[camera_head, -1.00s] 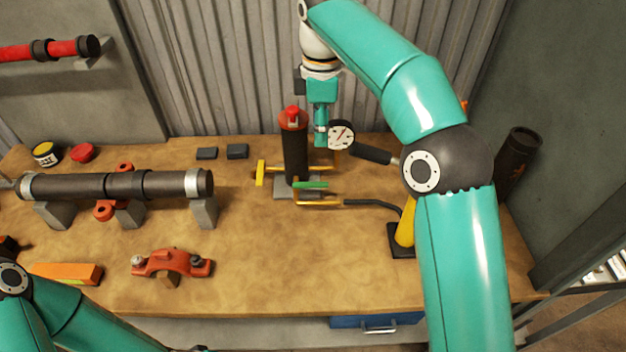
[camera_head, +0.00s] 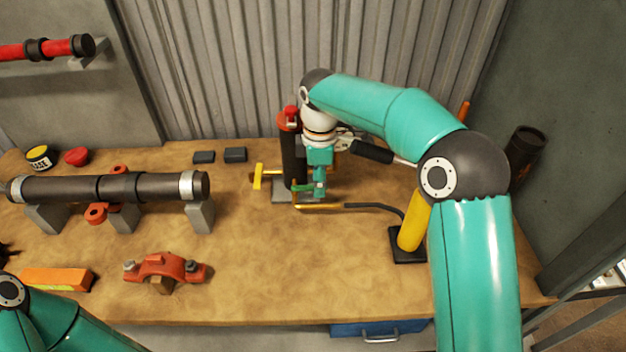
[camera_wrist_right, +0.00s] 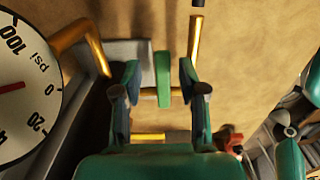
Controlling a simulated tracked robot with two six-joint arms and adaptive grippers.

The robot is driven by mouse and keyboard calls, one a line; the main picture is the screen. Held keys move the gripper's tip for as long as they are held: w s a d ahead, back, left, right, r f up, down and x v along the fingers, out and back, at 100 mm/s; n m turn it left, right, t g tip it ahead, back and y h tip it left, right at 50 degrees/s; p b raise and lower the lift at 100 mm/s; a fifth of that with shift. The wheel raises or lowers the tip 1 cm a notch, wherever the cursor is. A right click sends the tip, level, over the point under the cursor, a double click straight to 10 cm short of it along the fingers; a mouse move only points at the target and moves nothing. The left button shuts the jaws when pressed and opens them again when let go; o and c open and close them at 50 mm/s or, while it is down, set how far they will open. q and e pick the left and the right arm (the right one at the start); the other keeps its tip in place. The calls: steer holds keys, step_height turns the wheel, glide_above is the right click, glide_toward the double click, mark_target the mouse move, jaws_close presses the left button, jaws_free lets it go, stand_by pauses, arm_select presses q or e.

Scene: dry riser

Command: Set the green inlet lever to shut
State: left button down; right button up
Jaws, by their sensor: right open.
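The green inlet lever (camera_head: 301,188) shows low on the front of a dark upright cylinder (camera_head: 292,158) with a red top, partly covered by my gripper. In the right wrist view the green lever (camera_wrist_right: 163,80) lies between my two fingers, with gaps on both sides. My right gripper (camera_head: 318,193) points down beside the cylinder. It is open, and its fingers (camera_wrist_right: 160,74) straddle the lever without clear contact. My left forearm is at the lower left of the head view; its gripper is out of frame.
A pressure gauge (camera_wrist_right: 22,92) is close to the gripper in the wrist view. Yellow pipes (camera_head: 320,207) run around the cylinder's foot. A yellow stand (camera_head: 412,225) is to the right. A dark pipe on blocks (camera_head: 150,187) is at left.

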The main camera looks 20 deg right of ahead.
steer(key=shift+c, duration=0.4)
jaws_close()
steer(key=shift+r, duration=0.1)
